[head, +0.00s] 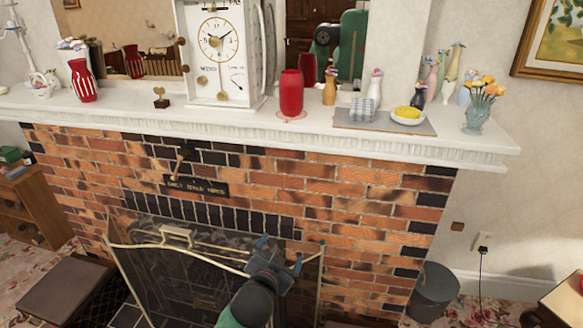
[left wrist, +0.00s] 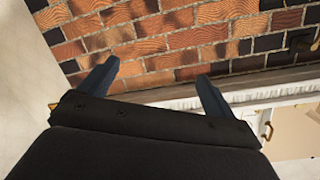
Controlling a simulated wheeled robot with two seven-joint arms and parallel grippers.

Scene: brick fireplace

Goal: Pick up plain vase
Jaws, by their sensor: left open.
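A plain red vase (head: 291,93) stands upright on the white mantel shelf, on a small round mat right of the clock. A second red vase with white stripes (head: 83,81) stands farther left on the shelf. My left gripper (head: 280,252) is in front of the fireplace, well below the shelf and the plain vase. Its fingers are apart and nothing is between them. In the left wrist view the open fingers (left wrist: 157,72) show against the brick wall, and I cannot make out the plain vase there. My right gripper is not in view.
A large white clock (head: 217,50) stands left of the plain vase. The mantel shelf (head: 240,123) juts out above my gripper. A fire screen (head: 190,275) stands below.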

